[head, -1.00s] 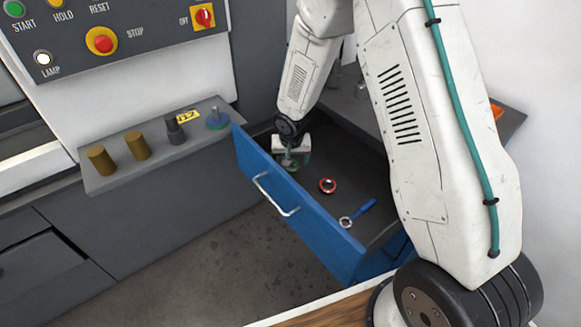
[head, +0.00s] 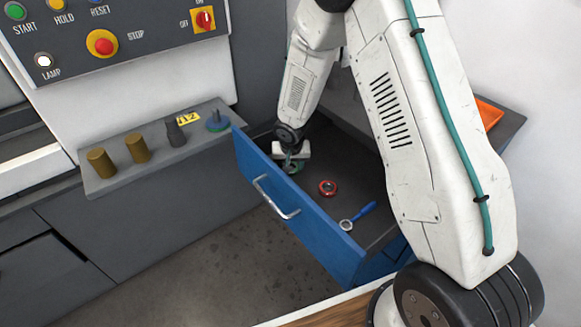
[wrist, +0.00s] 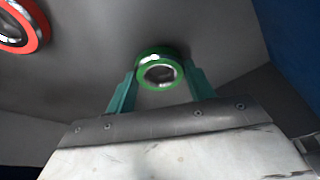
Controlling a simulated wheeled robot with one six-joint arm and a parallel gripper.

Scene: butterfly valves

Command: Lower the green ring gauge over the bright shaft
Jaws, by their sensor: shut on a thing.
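The green ring gauge (wrist: 160,71) has a bright metal bore and sits between the teal fingertips of my gripper (wrist: 160,80) in the wrist view. My gripper is shut on it. In the head view my gripper (head: 292,165) is low inside the open blue drawer, with the green ring (head: 294,169) partly hidden by the fingers. I cannot tell whether the ring touches the drawer floor. A thin upright shaft (head: 216,115) on a round blue base stands on the grey ledge at the left, apart from my gripper.
A red ring (head: 327,188) and a blue-handled ring tool (head: 358,217) lie in the drawer (head: 290,215). The ledge (head: 150,158) also holds two brass cylinders (head: 137,149), a dark stepped part (head: 175,131) and a yellow label (head: 188,118). The drawer's front wall stands between my gripper and the ledge.

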